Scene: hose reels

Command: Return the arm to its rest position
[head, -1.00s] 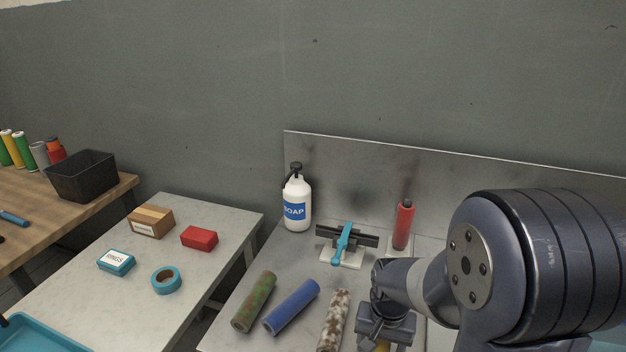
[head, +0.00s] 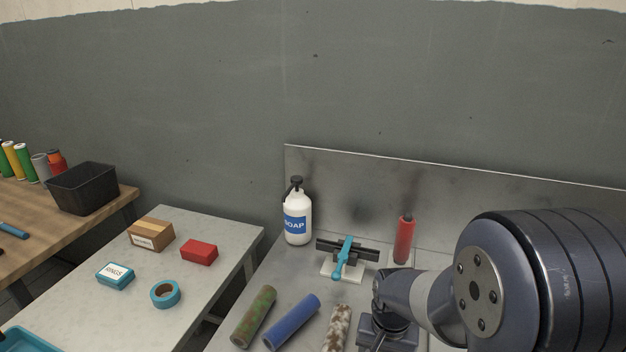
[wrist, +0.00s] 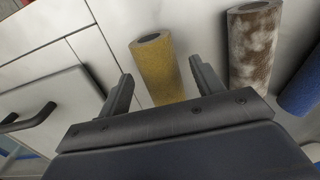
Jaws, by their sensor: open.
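My arm comes in from the right in the head view, and my gripper (head: 388,332) is at the bottom edge, its fingertips out of frame. In the wrist view my gripper (wrist: 161,68) is open, its two fingers spread apart. A yellow cylinder (wrist: 160,70) shows in the gap between them; I cannot tell how far beyond the fingertips it is. A brown-and-white mottled cylinder (wrist: 252,50) is to the right of the fingers, with a blue cylinder (wrist: 303,85) further right. Neither finger visibly touches a cylinder.
The metal bench holds a soap bottle (head: 298,212), a clamp with a blue handle (head: 345,258), a red cylinder (head: 404,240) and a green-brown cylinder (head: 254,317). A raised back panel (head: 350,185) stands behind. The left table holds boxes and blue tape (head: 165,293).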

